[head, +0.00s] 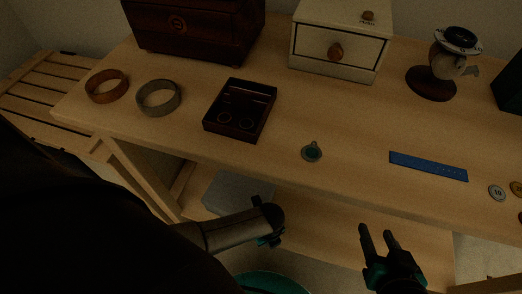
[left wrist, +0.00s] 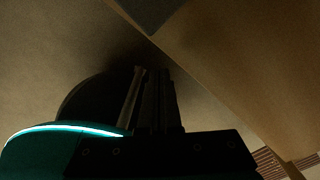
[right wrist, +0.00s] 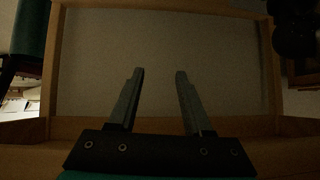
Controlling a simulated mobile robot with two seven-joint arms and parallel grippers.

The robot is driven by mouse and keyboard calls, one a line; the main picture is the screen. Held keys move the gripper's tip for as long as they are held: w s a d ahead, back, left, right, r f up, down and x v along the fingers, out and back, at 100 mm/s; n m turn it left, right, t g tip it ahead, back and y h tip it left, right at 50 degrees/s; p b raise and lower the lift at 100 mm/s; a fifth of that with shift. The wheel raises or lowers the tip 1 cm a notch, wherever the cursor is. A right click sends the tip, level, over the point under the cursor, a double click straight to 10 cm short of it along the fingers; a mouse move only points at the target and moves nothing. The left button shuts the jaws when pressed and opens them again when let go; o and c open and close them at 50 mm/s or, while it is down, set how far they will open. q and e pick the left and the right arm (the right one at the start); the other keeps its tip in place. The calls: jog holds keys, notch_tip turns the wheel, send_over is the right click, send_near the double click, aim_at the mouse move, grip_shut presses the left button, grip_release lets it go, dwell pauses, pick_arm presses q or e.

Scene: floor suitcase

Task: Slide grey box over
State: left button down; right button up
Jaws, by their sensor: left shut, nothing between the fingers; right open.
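The grey box (head: 236,192) lies on the lower shelf under the wooden bench, partly hidden by the bench top and my left arm. A dark grey corner, seemingly the box (left wrist: 155,10), shows at the top of the left wrist view. My left gripper (head: 268,240) is low in front of the bench, near the box's front side; its fingers are shut and empty in the left wrist view (left wrist: 155,72). I cannot tell whether it touches the box. My right gripper (head: 376,228) is open and empty in front of the bench; its spread fingers also show in the right wrist view (right wrist: 159,72).
The bench top holds a dark tray (head: 212,126), two rings, a pendant (head: 311,152), a blue strip (head: 428,166), a cream drawer box (head: 310,60) and a dark stand (head: 432,84). The lower shelf (head: 335,225) looks bare right of the grey box.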

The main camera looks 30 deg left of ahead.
pick_arm(q)
jog(key=shift+w+a+f+b, duration=0.25)
jog(key=shift+w+a+b, duration=0.15)
jog(key=shift+a, duration=0.15)
jog(key=shift+w+a+f+b, duration=0.25)
jog(key=shift+a+b, duration=0.15)
jog(key=shift+a, duration=0.15)
jog(key=shift+w+a+r, duration=0.1)
jog(key=shift+w+a, duration=0.25)
jog(key=shift+a, duration=0.3)
pick_arm(e)
jog(key=shift+w+a+r+t+y, duration=0.1)
jog(key=shift+a+r+t+y, duration=0.25)
jog(key=shift+a+t, duration=0.3)
jog(key=shift+w+a+r+t+y, duration=0.1)
jog(key=shift+a+r+t+y, duration=0.1)
jog(key=shift+a+t+y, duration=0.35)
jog(key=shift+w+a+r+t+y, duration=0.1)
jog(key=shift+a+r+t+y, duration=0.15)
jog(key=shift+a+t, duration=0.5)
jog(key=shift+r, duration=0.1)
jog(key=shift+d, duration=0.15)
